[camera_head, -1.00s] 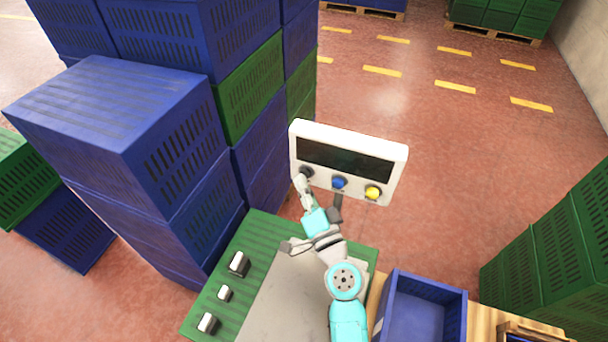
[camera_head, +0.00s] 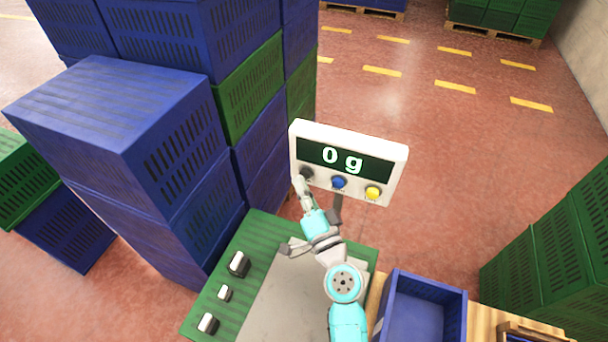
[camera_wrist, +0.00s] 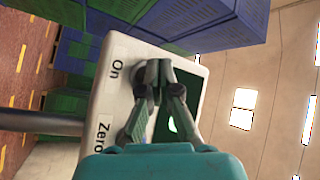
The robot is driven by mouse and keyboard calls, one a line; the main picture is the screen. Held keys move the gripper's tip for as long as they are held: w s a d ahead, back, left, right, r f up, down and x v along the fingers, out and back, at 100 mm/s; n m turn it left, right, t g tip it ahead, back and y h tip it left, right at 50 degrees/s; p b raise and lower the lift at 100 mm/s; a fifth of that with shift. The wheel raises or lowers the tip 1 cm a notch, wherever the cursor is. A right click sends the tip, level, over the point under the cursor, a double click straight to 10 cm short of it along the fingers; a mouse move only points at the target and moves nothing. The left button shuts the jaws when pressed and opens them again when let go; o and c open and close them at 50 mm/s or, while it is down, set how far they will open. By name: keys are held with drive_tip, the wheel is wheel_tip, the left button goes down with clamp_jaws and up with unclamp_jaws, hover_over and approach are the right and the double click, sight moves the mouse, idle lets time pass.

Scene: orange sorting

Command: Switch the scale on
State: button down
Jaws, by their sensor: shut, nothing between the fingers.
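The scale's white display panel (camera_head: 398,172) stands on a post behind the green platform, and its screen (camera_head: 322,158) is lit and reads "0 g". A dark button at the panel's left, a blue button (camera_head: 339,182) in the middle and a yellow button (camera_head: 373,193) at the right sit below the screen. My gripper (camera_head: 300,182) is shut and empty, with its tips at the dark left button. In the wrist view my gripper (camera_wrist: 152,72) is against the panel face (camera_wrist: 112,95) beside the label "On"; its fingers hide the button there. I cannot tell whether the tips touch it.
The scale's green platform (camera_head: 262,228) carries a grey plate (camera_head: 275,300) and several small weights (camera_head: 238,264) at its left. Stacked blue crates (camera_head: 110,110) rise close on the left. An open blue crate (camera_head: 458,305) is at lower right. Floor behind the panel is clear.

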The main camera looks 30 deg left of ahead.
drive_tip(key=shift+s+d, duration=0.1)
drive_tip(key=shift+s, duration=0.4)
drive_tip(key=shift+s+d, duration=0.2)
drive_tip(key=shift+s, duration=0.6)
drive_tip(key=shift+s+d, duration=0.2)
drive_tip(key=shift+s, duration=0.65)
drive_tip(key=shift+s+d, duration=0.2)
drive_tip(key=shift+s, duration=0.6)
